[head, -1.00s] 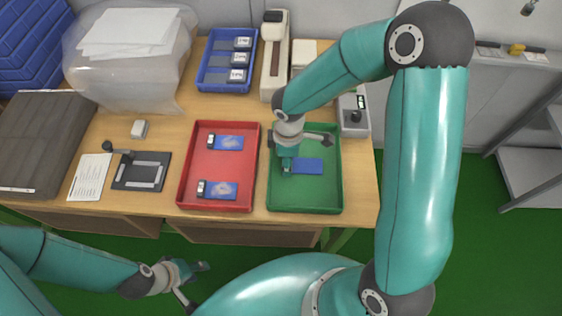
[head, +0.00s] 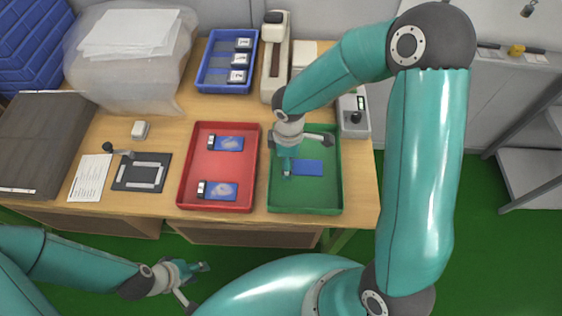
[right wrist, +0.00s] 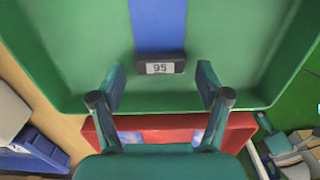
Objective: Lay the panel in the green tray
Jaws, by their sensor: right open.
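A blue panel (head: 308,167) lies flat inside the green tray (head: 307,208). In the right wrist view the panel (right wrist: 158,25) shows its black end piece with a white label reading "95". My right gripper (head: 287,170) is over the tray at the panel's left end and hides that end in the head view. In the right wrist view my right gripper (right wrist: 160,75) is open, its fingers apart on either side of the black end, with gaps visible. My left gripper (head: 196,284) is open and empty, low in front of the table.
A red tray (head: 218,206) with two similar panels is left of the green tray. Behind stand a blue rack (head: 224,87) with several dark modules and a white device (head: 274,60). A grey device (head: 353,115) is behind right. A black frame (head: 141,185) lies left.

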